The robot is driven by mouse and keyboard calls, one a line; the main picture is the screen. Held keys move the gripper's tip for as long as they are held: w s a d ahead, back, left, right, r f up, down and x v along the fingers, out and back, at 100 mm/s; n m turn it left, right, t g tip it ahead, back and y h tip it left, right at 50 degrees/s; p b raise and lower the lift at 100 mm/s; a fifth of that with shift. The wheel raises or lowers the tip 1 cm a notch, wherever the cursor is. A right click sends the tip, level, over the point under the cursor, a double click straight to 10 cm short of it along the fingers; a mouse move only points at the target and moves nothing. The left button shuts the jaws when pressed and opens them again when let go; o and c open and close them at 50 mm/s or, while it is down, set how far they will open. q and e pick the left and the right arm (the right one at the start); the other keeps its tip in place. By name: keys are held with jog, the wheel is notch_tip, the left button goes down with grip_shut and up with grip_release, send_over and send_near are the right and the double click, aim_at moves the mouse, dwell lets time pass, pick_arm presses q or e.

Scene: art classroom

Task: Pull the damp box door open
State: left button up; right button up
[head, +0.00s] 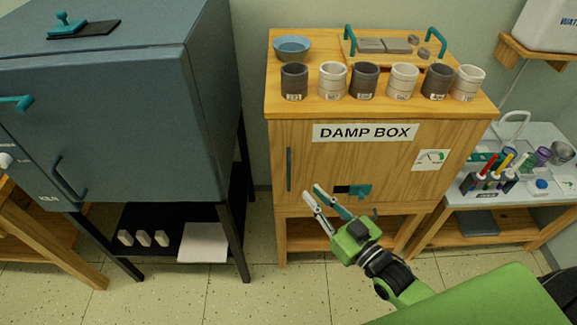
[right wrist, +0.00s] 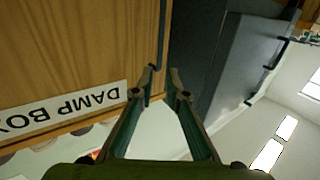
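The damp box (head: 390,140) is a wooden cabinet with a "DAMP BOX" label (head: 364,132) on its front. Its door is shut. A dark vertical handle (head: 289,170) is at the door's left side, and a teal latch piece (head: 360,191) is lower on the front. My right gripper (head: 312,191) is open and empty in front of the door, just right of the handle's lower part. In the right wrist view the handle (right wrist: 162,38) lies just beyond the open fingertips (right wrist: 164,77); I cannot tell whether they touch. My left gripper is not in view.
Several cups (head: 333,80), a blue bowl (head: 293,48) and a tray (head: 350,48) stand on the box. A blue-grey kiln (head: 120,110) on a dark stand is to the left, with a floor gap between. A side table (head: 530,205) stands right.

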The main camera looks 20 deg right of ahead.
aim_at(290, 170)
jog(key=p+x, duration=0.1)
jog(key=x, duration=1)
jog(key=shift+w+a+f, duration=0.1)
jog(key=shift+w, duration=0.25)
jog(key=shift+c, duration=0.4)
grip_shut()
